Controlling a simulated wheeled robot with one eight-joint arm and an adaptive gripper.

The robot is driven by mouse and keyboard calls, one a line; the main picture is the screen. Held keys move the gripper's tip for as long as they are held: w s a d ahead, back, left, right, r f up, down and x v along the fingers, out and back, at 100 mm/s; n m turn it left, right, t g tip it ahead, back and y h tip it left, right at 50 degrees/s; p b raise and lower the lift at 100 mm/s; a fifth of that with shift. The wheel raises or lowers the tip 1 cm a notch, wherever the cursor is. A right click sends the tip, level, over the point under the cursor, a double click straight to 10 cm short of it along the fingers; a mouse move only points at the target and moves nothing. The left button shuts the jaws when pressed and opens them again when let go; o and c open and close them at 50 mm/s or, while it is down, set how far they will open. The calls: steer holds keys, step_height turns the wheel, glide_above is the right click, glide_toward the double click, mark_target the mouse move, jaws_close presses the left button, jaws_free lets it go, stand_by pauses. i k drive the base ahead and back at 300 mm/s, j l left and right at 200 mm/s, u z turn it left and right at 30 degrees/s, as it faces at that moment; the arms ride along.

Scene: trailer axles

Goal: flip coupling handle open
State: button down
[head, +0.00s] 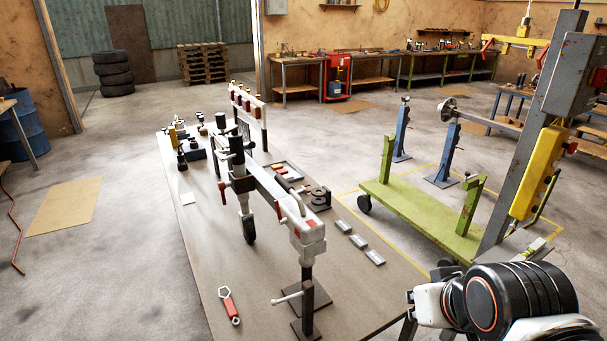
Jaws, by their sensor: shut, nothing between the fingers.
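The trailer coupling (309,237) is a pale grey-white head at the near end of a grey drawbar (268,187), held above the table on a dark post. A pale lever, which looks like the coupling handle (294,214), lies along the top of the coupling. Small red parts show beside it. I cannot tell from this distance whether the handle is down or raised. Part of my arm shows at the lower right, black and white with an orange ring, apart from the coupling. My gripper's fingers do not show.
The brown table (180,262) carries a red-handled wrench (230,305) at the near left, grey blocks (359,241) right of the drawbar, and several parts farther back. A jack with a side crank stands under the coupling. A green trolley (420,210) stands right of the table.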

mark_target(279, 178)
steer(key=i+l, duration=0.15)
steer(key=i, duration=0.3)
steer(key=i+l+u, duration=0.1)
steer(key=i, duration=0.3)
